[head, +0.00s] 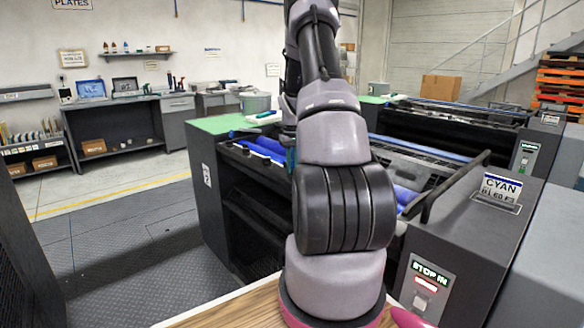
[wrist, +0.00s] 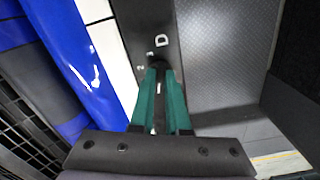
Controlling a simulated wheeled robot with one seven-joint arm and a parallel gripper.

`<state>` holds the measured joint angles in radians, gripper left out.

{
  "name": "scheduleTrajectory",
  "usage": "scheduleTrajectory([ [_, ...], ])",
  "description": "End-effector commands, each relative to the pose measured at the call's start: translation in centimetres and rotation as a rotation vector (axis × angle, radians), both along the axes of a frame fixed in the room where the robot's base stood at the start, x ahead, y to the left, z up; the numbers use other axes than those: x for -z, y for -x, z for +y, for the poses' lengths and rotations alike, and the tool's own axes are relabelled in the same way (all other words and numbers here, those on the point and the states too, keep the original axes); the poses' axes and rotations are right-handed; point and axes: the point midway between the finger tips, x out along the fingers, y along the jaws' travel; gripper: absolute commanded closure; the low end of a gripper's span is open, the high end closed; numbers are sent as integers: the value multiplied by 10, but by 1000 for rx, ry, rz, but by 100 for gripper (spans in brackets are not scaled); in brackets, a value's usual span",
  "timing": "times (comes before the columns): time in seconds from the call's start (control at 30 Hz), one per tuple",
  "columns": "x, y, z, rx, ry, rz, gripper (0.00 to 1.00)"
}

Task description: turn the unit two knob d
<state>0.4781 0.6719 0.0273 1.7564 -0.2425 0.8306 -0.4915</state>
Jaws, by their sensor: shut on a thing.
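In the wrist view, my gripper (wrist: 160,76) points its two green fingers at a dark panel strip marked with a white letter D (wrist: 161,41). The fingers are close together and shut on the small dark knob d (wrist: 157,66) just below the letter; the fingers hide most of it, so its angle cannot be told. In the head view my arm crosses the middle and covers the knob. The ink unit (head: 222,190) beneath has a dark side, blue rollers (head: 262,146) and a CYAN sign (head: 500,187); no unit number is readable.
A blue roller (wrist: 92,70) and a white strip lie left of the fingers in the wrist view. A STOP IN panel (head: 428,281) is on the unit's near right. A second unit (head: 450,115) stands behind. The floor aisle (head: 110,240) at left is clear.

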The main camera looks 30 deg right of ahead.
Motion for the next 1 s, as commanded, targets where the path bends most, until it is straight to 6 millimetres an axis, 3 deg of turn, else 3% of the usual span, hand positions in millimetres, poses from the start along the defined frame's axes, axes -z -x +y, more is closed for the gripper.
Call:
scheduleTrajectory([
  [0.27, 0, 0, 1, 169, 1, 0, 100],
  [1.0, 0, -2, 3, 866, 1, -1, 100],
])
